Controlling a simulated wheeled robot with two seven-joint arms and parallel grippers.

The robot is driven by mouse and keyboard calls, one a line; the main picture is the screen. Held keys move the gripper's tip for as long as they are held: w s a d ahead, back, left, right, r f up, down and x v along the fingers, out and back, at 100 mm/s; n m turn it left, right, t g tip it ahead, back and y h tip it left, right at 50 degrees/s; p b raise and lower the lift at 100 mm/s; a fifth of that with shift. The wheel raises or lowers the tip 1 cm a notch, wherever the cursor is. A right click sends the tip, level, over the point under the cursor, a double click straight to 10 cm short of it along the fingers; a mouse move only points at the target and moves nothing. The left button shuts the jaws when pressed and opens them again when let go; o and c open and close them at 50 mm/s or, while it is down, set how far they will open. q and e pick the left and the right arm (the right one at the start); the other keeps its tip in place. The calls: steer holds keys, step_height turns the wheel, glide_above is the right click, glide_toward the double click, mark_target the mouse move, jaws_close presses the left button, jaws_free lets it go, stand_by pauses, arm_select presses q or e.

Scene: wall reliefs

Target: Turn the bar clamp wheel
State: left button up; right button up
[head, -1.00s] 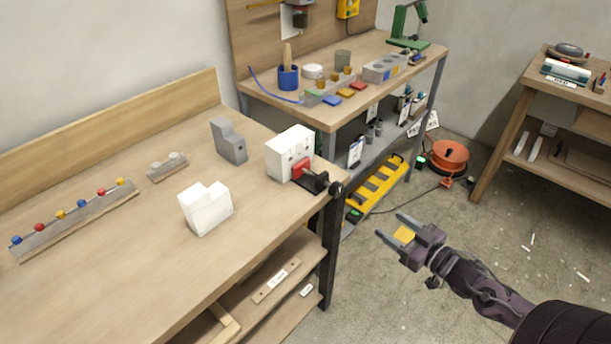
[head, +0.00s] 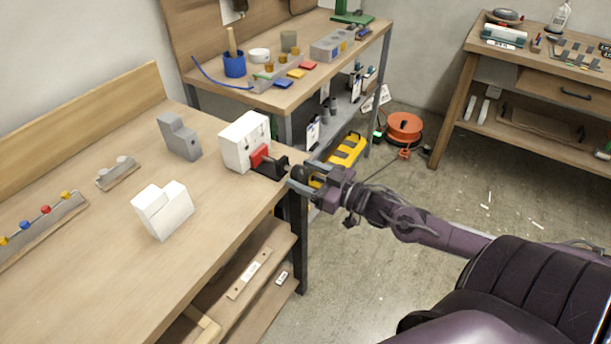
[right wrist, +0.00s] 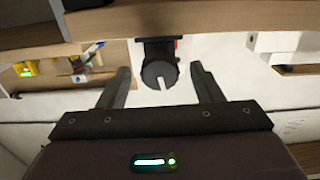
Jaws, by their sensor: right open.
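The bar clamp, with a red jaw (head: 260,155) and a black body (head: 272,168), sits at the right edge of the wooden bench, against a white block (head: 240,147). Its black wheel (right wrist: 158,72) points out past the bench edge; a pale slot or mark shows on its face. My right gripper (head: 301,175) is open at the wheel. In the right wrist view, its two fingers (right wrist: 161,78) stand on either side of the wheel, with a gap on both sides. In the head view the fingers partly hide the wheel. My left gripper is not in view.
A white stepped block (head: 163,212) and a grey block (head: 179,137) stand on the bench. A second bench (head: 262,98) with cups and coloured pieces is behind. A yellow case (head: 346,150) and an orange reel (head: 404,128) are low beyond the arm. The floor at right is mostly clear.

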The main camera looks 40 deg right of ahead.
steer(key=shift+w, duration=0.1)
steer(key=c, duration=1)
